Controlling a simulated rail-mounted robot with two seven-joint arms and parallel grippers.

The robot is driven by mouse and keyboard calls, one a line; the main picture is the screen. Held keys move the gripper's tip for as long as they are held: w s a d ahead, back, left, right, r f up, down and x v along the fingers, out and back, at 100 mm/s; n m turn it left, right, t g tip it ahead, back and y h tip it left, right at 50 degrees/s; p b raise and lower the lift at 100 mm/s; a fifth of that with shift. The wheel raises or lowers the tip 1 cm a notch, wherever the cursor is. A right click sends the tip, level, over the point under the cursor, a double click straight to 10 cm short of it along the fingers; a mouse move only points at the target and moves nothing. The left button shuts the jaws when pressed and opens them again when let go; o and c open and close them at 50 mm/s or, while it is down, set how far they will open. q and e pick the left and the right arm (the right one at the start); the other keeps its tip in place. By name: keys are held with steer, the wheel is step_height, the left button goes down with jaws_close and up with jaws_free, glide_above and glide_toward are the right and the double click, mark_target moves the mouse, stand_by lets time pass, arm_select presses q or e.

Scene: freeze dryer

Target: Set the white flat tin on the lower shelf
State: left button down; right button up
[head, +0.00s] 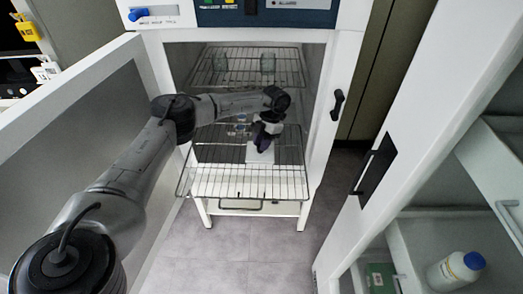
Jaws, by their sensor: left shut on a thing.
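The white flat tin (261,158) shows as a pale flat shape under my left gripper (261,147), inside the freeze dryer. The gripper is shut on it and covers part of it. The tin is over the lower shelf (215,182), a wire rack that sticks out of the open chamber towards me. I cannot tell whether the tin touches the wires. My right gripper is not in view.
The upper wire shelf (228,82) holds clear glass vessels (268,63). A small blue-topped item (241,119) stands behind the gripper. The open door (80,110) is at left. At right, an open cabinet holds a blue-capped white bottle (452,271).

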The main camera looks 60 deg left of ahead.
arm_select(q)
steer(key=shift+f, duration=1.85)
steer(key=shift+f+b, duration=0.1)
steer(key=shift+b, duration=0.2)
steer(key=c, duration=0.9)
jaws_free()
steer(key=d+p+v, duration=0.1)
steer(key=v, duration=1.1)
steer(key=shift+a, duration=0.45)
